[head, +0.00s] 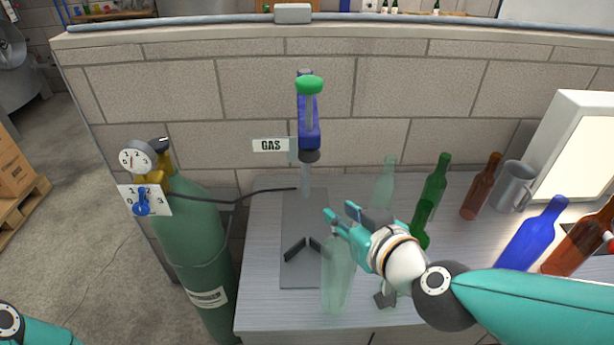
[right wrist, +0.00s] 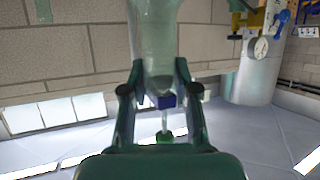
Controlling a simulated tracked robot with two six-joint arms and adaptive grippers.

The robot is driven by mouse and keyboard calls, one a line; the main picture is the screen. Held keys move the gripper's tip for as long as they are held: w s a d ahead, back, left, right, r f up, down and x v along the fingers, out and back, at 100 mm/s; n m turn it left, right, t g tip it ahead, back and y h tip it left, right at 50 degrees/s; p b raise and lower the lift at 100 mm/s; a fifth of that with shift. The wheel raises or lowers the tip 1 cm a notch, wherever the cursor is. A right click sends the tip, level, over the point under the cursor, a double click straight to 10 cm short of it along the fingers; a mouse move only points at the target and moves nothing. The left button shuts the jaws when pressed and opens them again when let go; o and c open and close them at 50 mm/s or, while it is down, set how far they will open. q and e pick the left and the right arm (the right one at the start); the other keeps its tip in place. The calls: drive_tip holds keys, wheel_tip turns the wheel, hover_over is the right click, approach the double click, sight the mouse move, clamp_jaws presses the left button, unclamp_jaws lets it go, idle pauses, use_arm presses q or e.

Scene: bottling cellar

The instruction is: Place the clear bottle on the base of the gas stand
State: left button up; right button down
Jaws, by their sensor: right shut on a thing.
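The gas stand (head: 308,120) is blue with a green knob on top, against the block wall. Its grey base (head: 292,265) lies on the bench and bears two dark angled guides (head: 295,247). My right gripper (head: 342,218) is shut on the clear bottle (head: 338,275), near its upper part. The bottle is roughly upright at the right edge of the base, overlapping it in the head view. I cannot tell whether it touches the bench. The bottle also shows between the fingers in the right wrist view (right wrist: 155,40). My left gripper is out of view.
A second pale bottle (head: 384,188) stands behind my right gripper. Green (head: 437,185), brown (head: 480,188) and blue (head: 533,238) bottles and a grey mug (head: 511,188) are to the right. A green gas cylinder (head: 195,245) stands left of the bench, with a hose to the stand.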

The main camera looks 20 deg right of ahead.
drive_tip(key=shift+w+a+r+p, duration=0.1)
drive_tip(key=shift+w+p, duration=0.25)
drive_tip(key=shift+w, duration=0.05)
drive_tip(key=r+x, duration=0.1)
drive_tip(key=x, duration=1.2)
drive_tip(key=shift+w+r, duration=0.2)
drive_tip(key=shift+w, duration=0.3)
drive_tip(key=shift+f, duration=0.1)
drive_tip(key=c, duration=0.9)
unclamp_jaws()
drive_tip(key=shift+s+a+f, duration=0.1)
